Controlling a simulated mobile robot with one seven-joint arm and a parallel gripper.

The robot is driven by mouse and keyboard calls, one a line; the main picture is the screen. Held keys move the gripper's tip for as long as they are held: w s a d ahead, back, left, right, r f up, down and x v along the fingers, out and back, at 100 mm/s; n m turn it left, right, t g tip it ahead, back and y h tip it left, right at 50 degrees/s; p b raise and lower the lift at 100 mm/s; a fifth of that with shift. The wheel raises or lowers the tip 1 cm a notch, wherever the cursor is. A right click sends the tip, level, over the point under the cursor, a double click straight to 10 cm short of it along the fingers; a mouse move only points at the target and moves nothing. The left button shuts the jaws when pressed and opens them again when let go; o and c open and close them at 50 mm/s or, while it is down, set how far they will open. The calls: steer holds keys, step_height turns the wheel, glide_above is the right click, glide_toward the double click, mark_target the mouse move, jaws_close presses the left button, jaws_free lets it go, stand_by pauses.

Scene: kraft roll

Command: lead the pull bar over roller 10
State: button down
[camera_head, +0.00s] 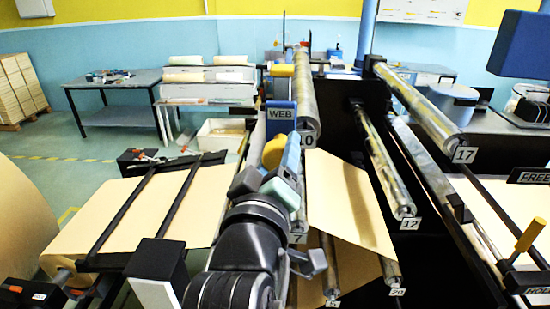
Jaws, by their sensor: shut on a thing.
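My gripper (291,157) is at the end of my arm, just left of and in front of the near end of this roller. It is shut on the pull bar, but its fingertips and the bar are mostly hidden by my arm, and I cannot tell whether the bar touches the roller. A brown paper sheet (345,200) slopes below and right of the roller's tag.
Roller 12 (385,165) and roller 17 (420,108) lie to the right, with roller 20 (391,270) low down. Flat paper (140,215) with dark bars lies left. A yellow-handled lever (530,235) is at far right.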

steer(key=shift+d, duration=0.15)
steer(key=shift+d+r, duration=0.25)
steer(key=shift+d, duration=0.65)
steer(key=shift+d+r, duration=0.3)
steer(key=shift+d, duration=0.6)
steer(key=shift+d+r, duration=0.25)
steer(key=shift+d, duration=0.65)
steer(key=d+f+b, duration=0.4)
steer(key=d+f, duration=0.1)
